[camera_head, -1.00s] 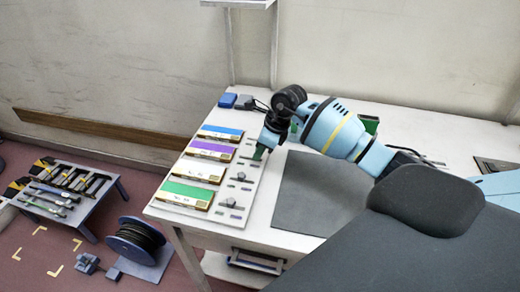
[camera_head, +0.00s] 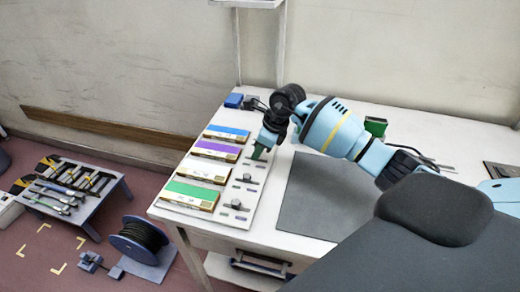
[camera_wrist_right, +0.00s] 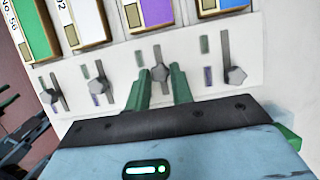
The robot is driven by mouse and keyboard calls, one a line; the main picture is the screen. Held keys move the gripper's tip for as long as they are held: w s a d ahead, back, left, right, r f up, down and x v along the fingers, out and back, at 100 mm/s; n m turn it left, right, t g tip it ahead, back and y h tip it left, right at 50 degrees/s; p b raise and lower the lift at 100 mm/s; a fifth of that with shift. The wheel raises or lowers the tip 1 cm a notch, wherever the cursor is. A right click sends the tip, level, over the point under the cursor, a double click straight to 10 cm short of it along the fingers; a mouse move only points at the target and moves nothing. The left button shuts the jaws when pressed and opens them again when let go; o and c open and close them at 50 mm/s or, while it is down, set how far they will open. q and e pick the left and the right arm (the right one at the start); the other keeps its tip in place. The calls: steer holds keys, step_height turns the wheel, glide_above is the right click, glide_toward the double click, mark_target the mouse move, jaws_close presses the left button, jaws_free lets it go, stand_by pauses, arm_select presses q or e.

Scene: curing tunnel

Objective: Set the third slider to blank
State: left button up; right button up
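A pale slider board (camera_head: 246,194) lies on the white bench. Beside it are green, white, purple and blue panels. In the right wrist view its slider knobs stand in a row below the panels. My right gripper (camera_head: 259,153) is down at the board. In the wrist view its green fingers (camera_wrist_right: 161,84) stand either side of the grey knob (camera_wrist_right: 158,72) below the purple panel (camera_wrist_right: 155,14). They look open around it; whether they touch it is unclear. The knob below the white panel (camera_wrist_right: 97,85) is free to the left. My left gripper is out of view.
Other knobs stand close by, below the green panel (camera_wrist_right: 49,95) and the blue one (camera_wrist_right: 236,76). A dark grey mat (camera_head: 318,195) lies to the right. A low tool table (camera_head: 75,190) and a cable reel (camera_head: 140,238) stand on the floor at left.

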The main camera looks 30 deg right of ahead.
mark_target(268, 162)
steer(key=o, duration=0.4)
steer(key=shift+c, duration=0.2)
steer(key=v, duration=0.7)
steer(key=shift+r, duration=0.35)
steer(key=shift+s, duration=0.15)
